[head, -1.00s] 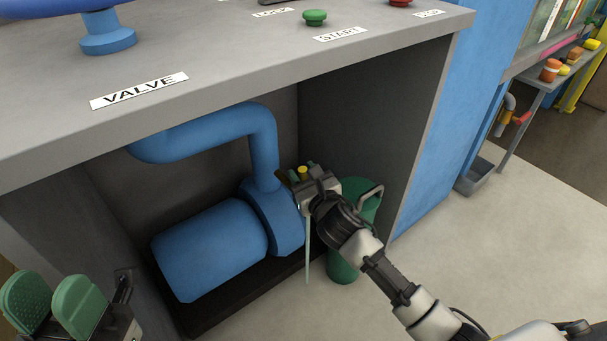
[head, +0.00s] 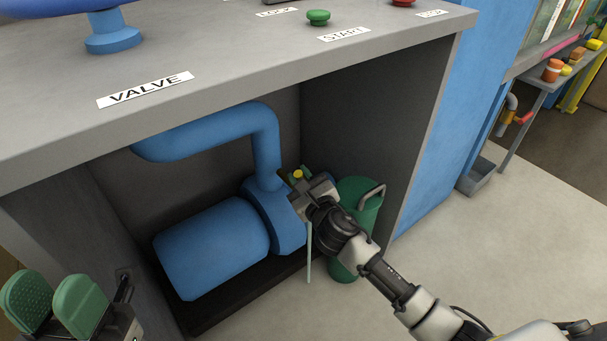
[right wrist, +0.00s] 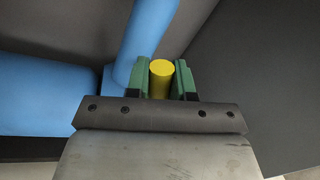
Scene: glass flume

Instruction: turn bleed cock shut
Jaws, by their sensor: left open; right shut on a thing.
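The blue pump (head: 212,248) sits in the open bay under the bench. The bleed cock's yellow handle (right wrist: 161,78) stands between the two green fingers of my right gripper (right wrist: 161,80) in the right wrist view, and the fingers are shut on it. In the head view the yellow handle (head: 298,174) shows at the pump's right side, with my right gripper (head: 297,177) around it. The cock's body is hidden behind the gripper. A thin pale streak (head: 308,255), like running water, hangs below the gripper. My left gripper (head: 50,302) is open and empty at lower left.
A green bucket (head: 345,268) with a grey handle stands just right of the pump, close behind my right wrist. The bench top (head: 230,80) overhangs the bay, with a green button (head: 318,17) on it. Open floor (head: 520,250) lies to the right.

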